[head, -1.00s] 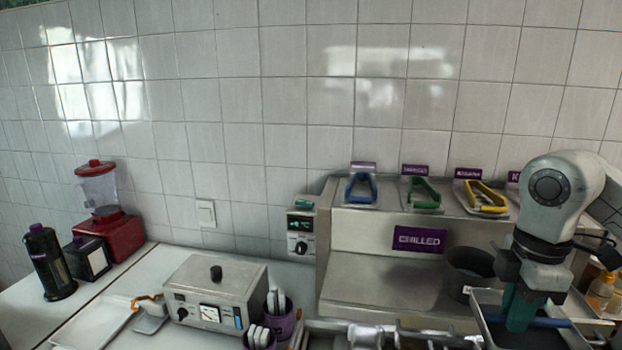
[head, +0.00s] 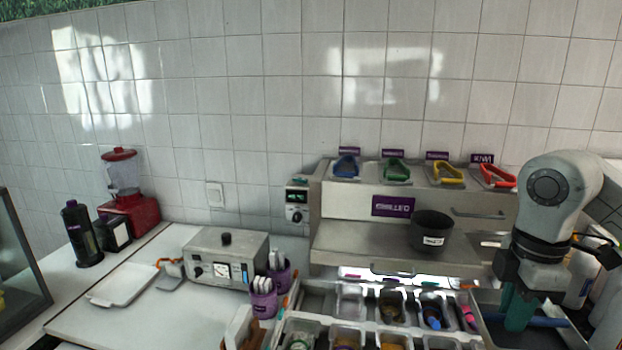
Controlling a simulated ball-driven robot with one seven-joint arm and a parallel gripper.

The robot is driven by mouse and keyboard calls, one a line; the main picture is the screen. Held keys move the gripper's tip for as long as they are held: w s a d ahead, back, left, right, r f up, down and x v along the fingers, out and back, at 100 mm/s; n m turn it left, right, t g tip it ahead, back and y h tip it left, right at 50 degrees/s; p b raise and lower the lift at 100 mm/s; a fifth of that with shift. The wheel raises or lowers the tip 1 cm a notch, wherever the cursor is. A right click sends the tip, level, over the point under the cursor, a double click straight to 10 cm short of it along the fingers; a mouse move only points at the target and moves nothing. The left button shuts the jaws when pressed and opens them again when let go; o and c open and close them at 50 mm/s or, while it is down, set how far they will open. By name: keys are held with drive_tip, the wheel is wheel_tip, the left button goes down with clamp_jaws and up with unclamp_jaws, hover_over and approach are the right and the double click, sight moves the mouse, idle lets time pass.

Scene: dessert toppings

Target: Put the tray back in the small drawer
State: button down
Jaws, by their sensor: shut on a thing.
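My gripper (head: 519,310) is at the lower right of the head view, its green fingers pointing down. It is shut on a grey metal tray (head: 490,330) with a blue bar across it. The tray's lower part is cut off by the frame edge, and my arm hides some of it. The steel chilled unit (head: 345,232) stands behind and to the left of my gripper. A drawer-like front with a handle (head: 478,213) shows at its upper right. I cannot tell which drawer is the small one, or whether it is open.
A dark pot (head: 432,231) stands on the unit's ledge. Coloured scoops (head: 396,170) sit on top. Topping tubs (head: 350,302) fill the counter left of the tray. A control box (head: 225,258), purple cups (head: 263,301), white tray (head: 124,286) and red blender (head: 128,205) stand further left. Bottles stand at far right.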

sight(497, 314)
drive_tip(key=shift+s+a, duration=0.1)
drive_tip(key=shift+s, duration=0.15)
drive_tip(key=shift+w+a+f+n, duration=0.2)
drive_tip(key=shift+w+f+n, duration=0.35)
drive_tip(key=shift+n, duration=0.25)
drive_tip(key=shift+s+a+f+n, duration=0.2)
drive_tip(key=shift+f+n, duration=0.1)
drive_tip(key=shift+n, duration=0.3)
drive_tip(key=f+n, duration=0.1)
drive_tip(key=a+f+n, duration=0.1)
drive_tip(key=n, duration=0.1)
drive_tip(key=shift+w+b, duration=0.3)
drive_tip(key=shift+w, duration=0.05)
drive_tip(key=a+f+m+b, duration=0.2)
drive_tip(key=a+f+m, duration=0.3)
drive_tip(key=f+m, duration=0.95)
drive_tip(key=a+f+m+b, duration=0.2)
drive_tip(key=a+f+m, duration=0.45)
drive_tip(key=m, duration=1.45)
drive_tip(key=s+f+n, duration=0.6)
drive_tip(key=f+n, duration=0.4)
drive_tip(key=n, duration=0.4)
drive_tip(key=shift+s+a+f+n+b, duration=0.15)
drive_tip(key=shift+s+a+n+b, duration=0.2)
drive_tip(key=shift+b, duration=0.05)
